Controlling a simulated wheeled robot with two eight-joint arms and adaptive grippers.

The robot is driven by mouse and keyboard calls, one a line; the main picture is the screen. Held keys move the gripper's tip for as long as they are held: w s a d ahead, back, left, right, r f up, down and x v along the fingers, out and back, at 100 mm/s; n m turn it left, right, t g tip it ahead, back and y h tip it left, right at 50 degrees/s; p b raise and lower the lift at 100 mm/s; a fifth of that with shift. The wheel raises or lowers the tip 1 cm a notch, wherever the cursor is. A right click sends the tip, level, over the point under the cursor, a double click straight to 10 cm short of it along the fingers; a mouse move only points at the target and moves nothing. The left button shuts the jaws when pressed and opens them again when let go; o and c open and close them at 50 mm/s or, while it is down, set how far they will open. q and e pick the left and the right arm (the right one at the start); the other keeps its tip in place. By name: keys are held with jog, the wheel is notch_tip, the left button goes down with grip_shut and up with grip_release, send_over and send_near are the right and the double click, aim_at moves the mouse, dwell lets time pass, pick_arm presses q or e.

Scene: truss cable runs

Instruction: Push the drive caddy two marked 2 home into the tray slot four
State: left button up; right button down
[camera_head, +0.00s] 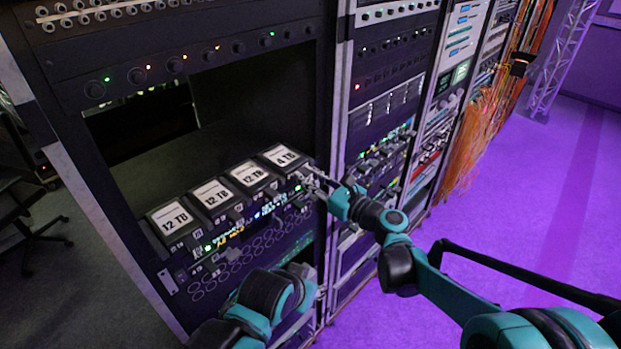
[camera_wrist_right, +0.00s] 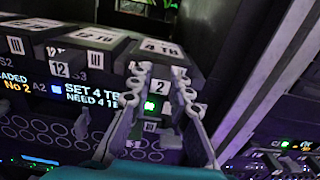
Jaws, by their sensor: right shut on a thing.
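The drive caddy two (camera_head: 281,156) has a white 4 TB label on top and is the rightmost in the row. In the right wrist view the caddy (camera_wrist_right: 163,48) shows a 2 on its front, between my fingers. My right gripper (camera_head: 314,178) is at the caddy's front; its fingers (camera_wrist_right: 161,82) are shut on it. The tray slot four is largely hidden under the caddy and my fingers, so I cannot tell how deep the caddy sits.
Several 12 TB caddies (camera_head: 213,194) stand left of it in the row. A lit display (camera_wrist_right: 88,92) below reads SET 4 TB. A rack post (camera_head: 335,130) rises close on the right. The bay above the caddies is open and dark. The purple floor (camera_head: 530,190) is clear.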

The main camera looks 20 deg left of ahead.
jog(key=shift+w+a, duration=0.1)
jog(key=shift+a, duration=0.05)
jog(key=c, duration=1.3)
grip_release()
jog(key=v, duration=1.2)
